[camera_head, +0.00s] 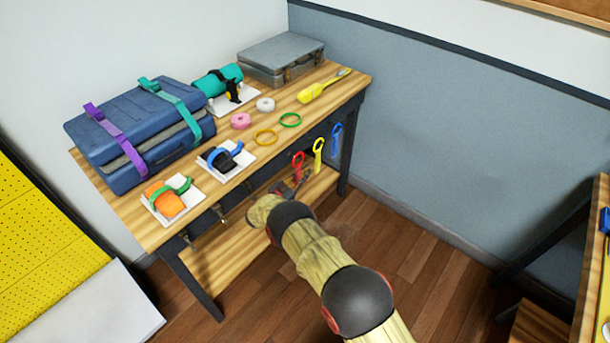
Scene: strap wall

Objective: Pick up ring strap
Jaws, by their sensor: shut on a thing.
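Three looped straps hang along the table's front edge: a red strap (298,164), a yellow strap (318,150) and a blue strap (336,136). My gripper (299,181) is small and dark at the end of my arm, just below the table's front edge. It is shut on the lower part of the red strap, whose upper loop shows above the fingers. The fingertips and the strap's lower end are partly hidden and too small to make out in detail. The yellow and blue straps hang free to the right.
The wooden table (253,168) holds a blue suitcase (150,125) with purple and teal straps, a grey case (281,57), a yellow tool (322,86), tape rolls, and yellow and green rings. White pads with strapped items lie near the front edge. A lower shelf is beneath.

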